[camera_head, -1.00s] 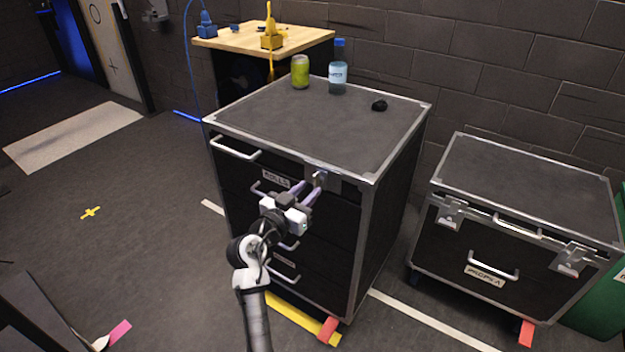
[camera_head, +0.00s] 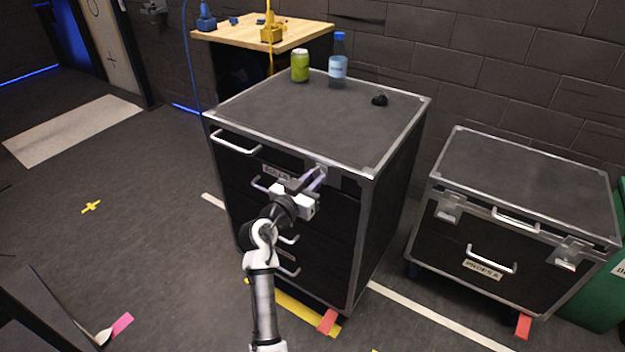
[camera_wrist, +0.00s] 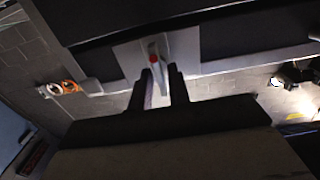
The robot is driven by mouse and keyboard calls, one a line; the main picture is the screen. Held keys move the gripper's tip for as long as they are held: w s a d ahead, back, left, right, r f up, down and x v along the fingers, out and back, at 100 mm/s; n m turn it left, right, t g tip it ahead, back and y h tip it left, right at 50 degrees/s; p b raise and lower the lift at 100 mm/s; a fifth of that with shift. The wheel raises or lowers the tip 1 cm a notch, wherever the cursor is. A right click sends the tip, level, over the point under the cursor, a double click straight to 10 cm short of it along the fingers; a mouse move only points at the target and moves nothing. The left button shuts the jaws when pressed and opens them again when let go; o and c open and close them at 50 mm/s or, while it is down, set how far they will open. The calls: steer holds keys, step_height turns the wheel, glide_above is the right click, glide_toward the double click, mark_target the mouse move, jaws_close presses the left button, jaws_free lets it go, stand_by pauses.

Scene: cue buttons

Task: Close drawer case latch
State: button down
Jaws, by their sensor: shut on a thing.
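The black drawer case (camera_head: 320,125) has silver edges and stands in the middle of the head view. Its metal latch (camera_head: 322,167) is at the top of the front face, right of the label, and my fingers partly hide it. In the wrist view the latch (camera_wrist: 156,52) is a pale strip with a red dot on a metal plate. My gripper (camera_head: 314,179) is at the latch, its fingers pointing up at it. In the wrist view the gripper (camera_wrist: 163,78) has its two dark fingers on either side of the latch's lower end, shut on it.
A green can (camera_head: 300,66), a blue-capped bottle (camera_head: 338,62) and a small black object (camera_head: 380,99) stand on the case top. A lower black case (camera_head: 520,190) is at the right. A wooden table (camera_head: 285,36) stands behind.

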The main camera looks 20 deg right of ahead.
steer(key=shift+w+a+f+n+p, duration=0.1)
steer(key=shift+n+p, duration=0.95)
steer(key=shift+n, duration=1.9)
steer(key=shift+w+a+f+n+p, duration=0.1)
steer(key=shift+n+p, duration=0.9)
steer(key=shift+n, duration=2)
steer(key=shift+w+a+f+n+p, duration=0.1)
steer(key=shift+n+p, duration=0.95)
steer(key=shift+n, duration=1.9)
steer(key=c, duration=1.6)
jaws_free()
steer(key=shift+o, duration=0.2)
steer(key=shift+s, duration=0.1)
